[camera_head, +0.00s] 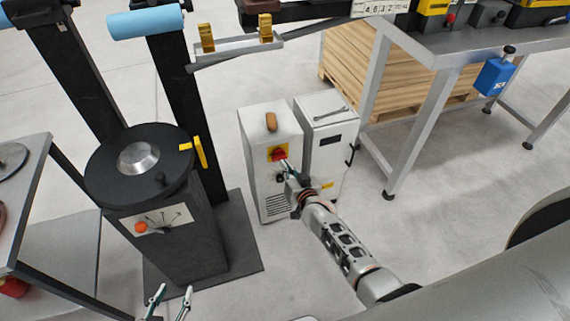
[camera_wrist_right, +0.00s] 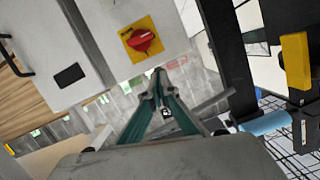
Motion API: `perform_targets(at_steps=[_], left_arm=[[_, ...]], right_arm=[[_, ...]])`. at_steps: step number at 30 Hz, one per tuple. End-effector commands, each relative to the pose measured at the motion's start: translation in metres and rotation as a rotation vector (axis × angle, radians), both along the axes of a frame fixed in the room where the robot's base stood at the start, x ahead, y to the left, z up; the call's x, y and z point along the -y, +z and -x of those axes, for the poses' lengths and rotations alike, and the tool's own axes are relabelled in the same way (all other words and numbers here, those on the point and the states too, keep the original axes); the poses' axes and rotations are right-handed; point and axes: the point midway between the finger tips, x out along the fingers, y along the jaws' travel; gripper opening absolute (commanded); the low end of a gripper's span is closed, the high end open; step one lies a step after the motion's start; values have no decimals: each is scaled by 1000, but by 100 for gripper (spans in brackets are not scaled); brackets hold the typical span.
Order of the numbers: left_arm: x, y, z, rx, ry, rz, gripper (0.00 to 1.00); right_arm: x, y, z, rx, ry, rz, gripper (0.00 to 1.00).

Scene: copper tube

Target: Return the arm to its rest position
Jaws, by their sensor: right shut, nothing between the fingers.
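My right arm (camera_head: 345,248) reaches in from the lower right in the head view. Its gripper (camera_head: 286,166) is in front of the white cabinet, near the red rotary switch (camera_head: 277,154) on a yellow plate. In the right wrist view the gripper's green fingers (camera_wrist_right: 160,78) meet at the tips with nothing between them. The switch (camera_wrist_right: 143,40) shows above the tips there, apart from them in the picture. My left gripper (camera_head: 171,301) shows only its two fingertips at the bottom edge of the head view, spread apart and empty.
The white cabinet (camera_head: 262,190) stands beside a second white box (camera_head: 325,140). A black machine (camera_head: 150,225) with a round top stands at left. A metal workbench (camera_head: 415,125) and a wooden stack (camera_head: 365,75) are at upper right. Grey floor below the bench is open.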

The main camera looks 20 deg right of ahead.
Motion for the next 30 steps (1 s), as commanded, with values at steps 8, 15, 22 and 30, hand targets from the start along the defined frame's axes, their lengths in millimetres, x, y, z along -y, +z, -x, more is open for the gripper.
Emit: perform_targets(at_steps=[8,15,22,30], left_arm=[[0,-1,1,-2,1,0,40],[0,-3,2,-6,1,-1,40],[-1,-3,2,-6,2,0,40],[0,-2,2,-5,1,1,40]], right_arm=[[0,0,0,1,0,0,0],[6,-14,31,-31,22,46,0],[15,-40,143,-134,117,197,0],[9,-32,271,-249,245,340,0]])
